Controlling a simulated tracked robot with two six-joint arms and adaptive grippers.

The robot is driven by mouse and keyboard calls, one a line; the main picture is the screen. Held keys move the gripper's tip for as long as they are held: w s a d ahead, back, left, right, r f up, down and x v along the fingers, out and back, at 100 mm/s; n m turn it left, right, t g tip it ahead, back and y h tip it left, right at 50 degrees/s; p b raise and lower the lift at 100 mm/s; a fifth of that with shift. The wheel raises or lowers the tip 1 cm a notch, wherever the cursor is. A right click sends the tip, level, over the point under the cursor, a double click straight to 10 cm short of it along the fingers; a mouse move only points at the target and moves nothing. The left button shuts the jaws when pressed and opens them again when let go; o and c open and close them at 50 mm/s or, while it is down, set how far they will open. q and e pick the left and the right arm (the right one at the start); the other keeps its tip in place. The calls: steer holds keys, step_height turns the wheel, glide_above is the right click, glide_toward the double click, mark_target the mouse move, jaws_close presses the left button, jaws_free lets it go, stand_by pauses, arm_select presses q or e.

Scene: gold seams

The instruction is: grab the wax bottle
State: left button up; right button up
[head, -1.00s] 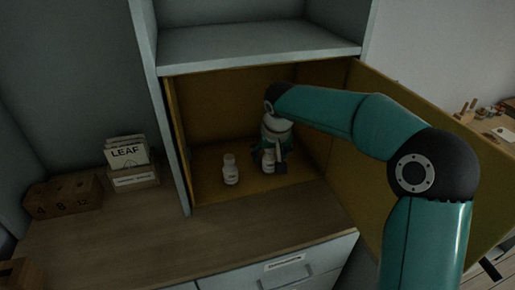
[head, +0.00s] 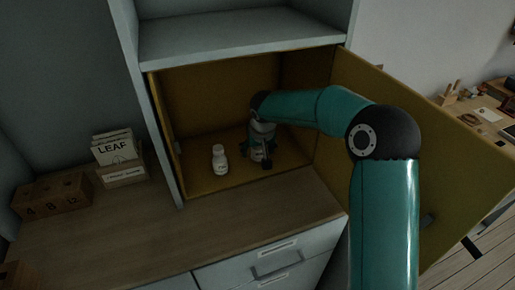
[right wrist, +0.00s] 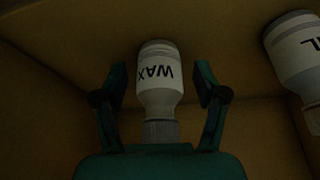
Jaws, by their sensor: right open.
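The wax bottle (right wrist: 158,78) is white with a grey cap, and its WAX label reads upside down in the right wrist view. It lies between the two spread fingers of my right gripper (right wrist: 158,88), with a visible gap on each side. In the head view my right gripper (head: 263,158) is low inside the ochre cabinet compartment and hides most of the bottle. My left gripper is not in view.
A second white bottle (head: 219,160) stands left of my gripper; its label ends in L in the right wrist view (right wrist: 300,50). The compartment's open door (head: 440,150) is on the right. A LEAF card box (head: 122,176) and wooden number blocks (head: 52,196) stand left.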

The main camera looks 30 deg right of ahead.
steer(key=c, duration=1.2)
steer(key=shift+c, duration=0.4)
steer(key=shift+s+r, duration=0.1)
steer(key=shift+r, duration=0.1)
